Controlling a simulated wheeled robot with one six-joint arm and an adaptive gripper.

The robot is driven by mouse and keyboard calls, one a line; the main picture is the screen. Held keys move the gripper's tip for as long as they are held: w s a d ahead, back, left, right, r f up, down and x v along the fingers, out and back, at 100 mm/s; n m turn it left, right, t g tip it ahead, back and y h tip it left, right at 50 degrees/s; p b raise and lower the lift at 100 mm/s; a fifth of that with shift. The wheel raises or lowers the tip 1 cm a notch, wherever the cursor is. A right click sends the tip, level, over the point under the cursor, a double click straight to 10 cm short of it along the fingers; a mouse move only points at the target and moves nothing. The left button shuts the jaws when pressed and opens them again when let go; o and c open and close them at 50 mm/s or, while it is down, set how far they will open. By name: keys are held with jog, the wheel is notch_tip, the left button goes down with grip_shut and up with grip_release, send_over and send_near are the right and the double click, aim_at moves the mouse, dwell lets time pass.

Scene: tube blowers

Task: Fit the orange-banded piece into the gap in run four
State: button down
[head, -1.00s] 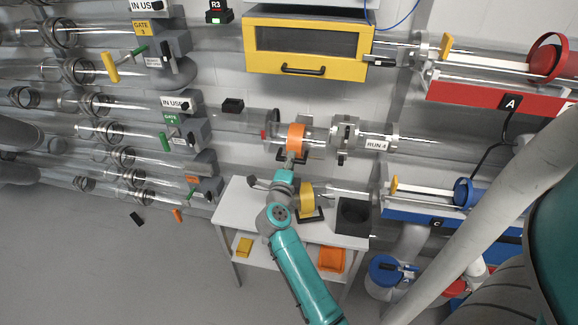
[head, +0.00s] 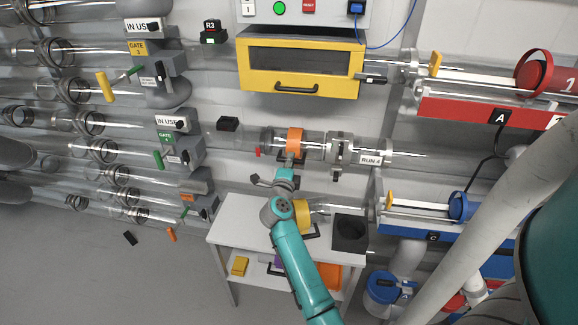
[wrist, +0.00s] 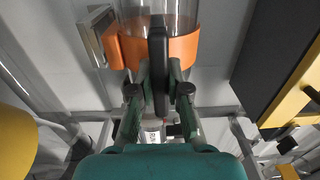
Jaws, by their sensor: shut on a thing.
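The orange-banded piece (head: 294,141) is a short clear tube with an orange band around its middle. My gripper (head: 289,161) is below it, shut on its black handle (wrist: 158,70). In the wrist view the orange band (wrist: 183,50) shows just beyond my fingers. The piece lies roughly level, in line with run four, between the clear tube on the left (head: 238,143) and the grey collar (head: 339,150) beside the RUN 4 label (head: 371,160). Its right end is close to the collar. I cannot tell whether either end touches or is seated.
A yellow-framed box (head: 298,88) hangs above. A white table (head: 228,232) below holds a yellow ring-shaped piece (head: 304,215) and a dark square bin (head: 350,232). A blue tray unit (head: 405,226) stands right. Gate fittings (head: 180,150) are at left.

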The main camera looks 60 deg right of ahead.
jog(key=shift+w+d+f, duration=0.25)
jog(key=shift+d+f, duration=0.15)
jog(key=shift+d, duration=0.25)
jog(key=shift+w+d+f, duration=0.3)
jog(key=shift+d+f, duration=0.1)
jog(key=shift+d, duration=0.2)
jog(key=shift+w+d+f, duration=0.25)
jog(key=shift+d+f, duration=0.15)
jog(key=shift+d, duration=0.25)
jog(key=shift+f, duration=0.25)
jog(key=c, duration=1.1)
grip_release()
jog(key=shift+f, duration=0.15)
jog(key=v, duration=1.2)
